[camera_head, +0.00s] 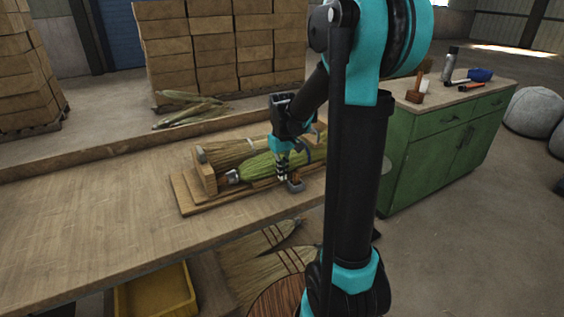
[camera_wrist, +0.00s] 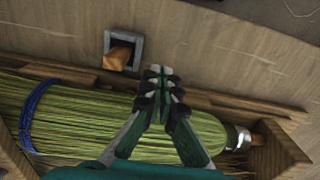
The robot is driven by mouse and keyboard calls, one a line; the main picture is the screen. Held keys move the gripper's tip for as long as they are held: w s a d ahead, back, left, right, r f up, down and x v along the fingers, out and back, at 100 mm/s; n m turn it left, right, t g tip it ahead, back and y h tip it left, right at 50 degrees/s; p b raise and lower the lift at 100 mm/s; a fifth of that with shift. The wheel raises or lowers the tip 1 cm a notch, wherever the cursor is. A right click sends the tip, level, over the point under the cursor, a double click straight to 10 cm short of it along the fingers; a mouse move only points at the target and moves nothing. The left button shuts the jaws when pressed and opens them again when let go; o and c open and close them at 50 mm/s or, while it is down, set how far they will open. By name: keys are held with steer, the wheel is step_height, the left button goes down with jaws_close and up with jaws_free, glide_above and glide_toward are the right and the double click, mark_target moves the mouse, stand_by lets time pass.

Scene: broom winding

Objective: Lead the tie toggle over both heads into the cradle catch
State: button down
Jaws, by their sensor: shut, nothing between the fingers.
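My gripper (camera_head: 283,176) is shut and empty, pointing down near the front side of the broom cradle; its fingertips (camera_wrist: 161,72) touch each other in the wrist view. Beside them is a square grey catch (camera_wrist: 107,46) with an orange-brown piece (camera_wrist: 120,55), likely the toggle, inside its frame. The catch also shows in the head view (camera_head: 296,188). A green broom head (camera_head: 258,167) lies in the wooden cradle (camera_head: 190,192), with a tan head (camera_head: 228,152) behind it. A blue band (camera_wrist: 27,110) crosses the green bristles. Whether it joins the orange-brown piece is hidden.
The cradle stands on a long wooden bench (camera_head: 90,220), clear on its left. Corn-husk bundles (camera_head: 190,112) lie behind. A green cabinet (camera_head: 440,145) with tools stands right. A yellow bin (camera_head: 155,295) and more brooms (camera_head: 262,262) lie below the bench.

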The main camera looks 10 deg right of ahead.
mark_target(273, 159)
steer(key=shift+f, duration=0.85)
steer(key=w, duration=0.1)
steer(key=w+a, duration=0.1)
steer(key=shift+w+r, duration=0.15)
steer(key=shift+w, duration=0.15)
steer(key=shift+w+a, duration=0.1)
steer(key=shift+w, duration=0.5)
steer(key=shift+w+a, duration=0.25)
steer(key=shift+w, duration=0.55)
steer(key=shift+w+a, duration=0.25)
steer(key=shift+w, duration=0.5)
